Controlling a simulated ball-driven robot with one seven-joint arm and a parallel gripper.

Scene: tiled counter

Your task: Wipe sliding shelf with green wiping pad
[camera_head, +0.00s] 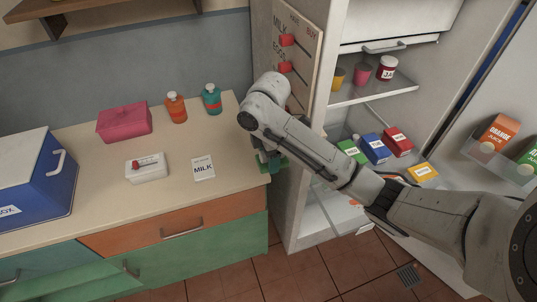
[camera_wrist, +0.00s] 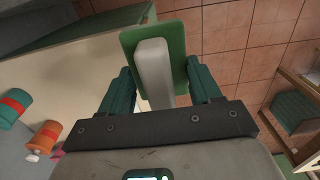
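The green wiping pad (camera_wrist: 178,40) shows in the wrist view as a flat green plate with a pale grey handle (camera_wrist: 154,72). My gripper (camera_wrist: 158,72) has its teal fingers on either side of the handle, with a gap visible on the right, so it looks open. In the head view my gripper (camera_head: 266,157) points down at the right end of the counter, and a bit of green pad shows below it. My arm hides most of the pad there. The sliding shelf (camera_head: 438,186) in the open fridge holds several cartons; my arm covers part of it.
The counter (camera_head: 110,180) holds a blue box (camera_head: 30,185), pink box (camera_head: 124,121), white dish (camera_head: 147,170), milk card (camera_head: 203,168), orange bottle (camera_head: 176,108) and teal bottle (camera_head: 211,100). An upper fridge shelf (camera_head: 370,93) holds jars.

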